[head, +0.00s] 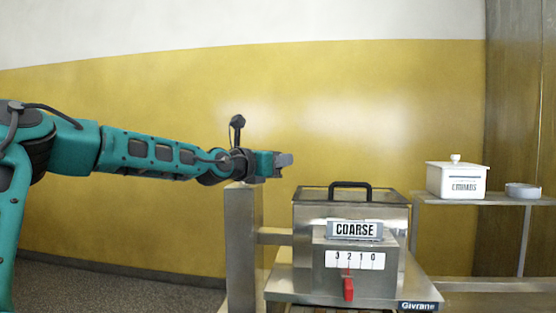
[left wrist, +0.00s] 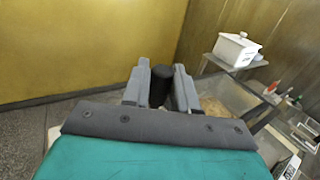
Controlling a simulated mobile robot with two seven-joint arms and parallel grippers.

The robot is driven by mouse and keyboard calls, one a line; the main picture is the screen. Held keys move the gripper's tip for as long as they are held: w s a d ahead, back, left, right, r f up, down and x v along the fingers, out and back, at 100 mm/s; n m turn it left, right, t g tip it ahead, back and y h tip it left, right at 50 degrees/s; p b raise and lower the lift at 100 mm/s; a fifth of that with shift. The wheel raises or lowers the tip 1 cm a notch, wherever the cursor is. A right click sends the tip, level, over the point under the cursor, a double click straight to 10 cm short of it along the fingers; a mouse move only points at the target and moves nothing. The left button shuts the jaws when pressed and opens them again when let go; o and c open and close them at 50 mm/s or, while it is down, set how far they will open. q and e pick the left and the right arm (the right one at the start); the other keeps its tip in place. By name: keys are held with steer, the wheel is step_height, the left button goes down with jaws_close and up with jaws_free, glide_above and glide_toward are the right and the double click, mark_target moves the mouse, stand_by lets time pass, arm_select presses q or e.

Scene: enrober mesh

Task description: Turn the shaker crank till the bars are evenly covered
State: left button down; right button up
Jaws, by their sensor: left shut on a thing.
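The rest of the crank is hidden. The steel shaker box (head: 310,230) has a lid with a black handle (head: 350,186), a "COARSE" plate (head: 355,230), a scale marked 3 2 1 0 (head: 354,260) and a red lever (head: 348,288). I cannot make out the bars. My right gripper is not in view.
A steel post (head: 243,250) stands left of the box. A steel shelf (head: 480,200) at the right holds a labelled white lidded container (head: 457,180) and a round grey dish (head: 523,190). Floor at the lower left is clear.

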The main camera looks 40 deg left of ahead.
arm_select(q)
steer(key=shift+w+a+r+n+y, duration=0.1)
steer(key=shift+w+a+n+y, duration=0.1)
steer(key=shift+n+y, duration=0.3)
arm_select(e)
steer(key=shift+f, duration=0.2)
arm_select(q)
steer(key=c, duration=1)
jaws_free()
steer(key=s, duration=0.4)
steer(key=s+d+b, duration=0.1)
steer(key=s, duration=0.3)
steer(key=s+b, duration=0.1)
steer(key=s, duration=0.4)
steer(key=shift+d, duration=0.15)
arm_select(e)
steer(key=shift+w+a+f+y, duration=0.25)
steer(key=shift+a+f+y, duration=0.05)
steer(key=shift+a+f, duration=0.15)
arm_select(q)
steer(key=shift+w, duration=0.1)
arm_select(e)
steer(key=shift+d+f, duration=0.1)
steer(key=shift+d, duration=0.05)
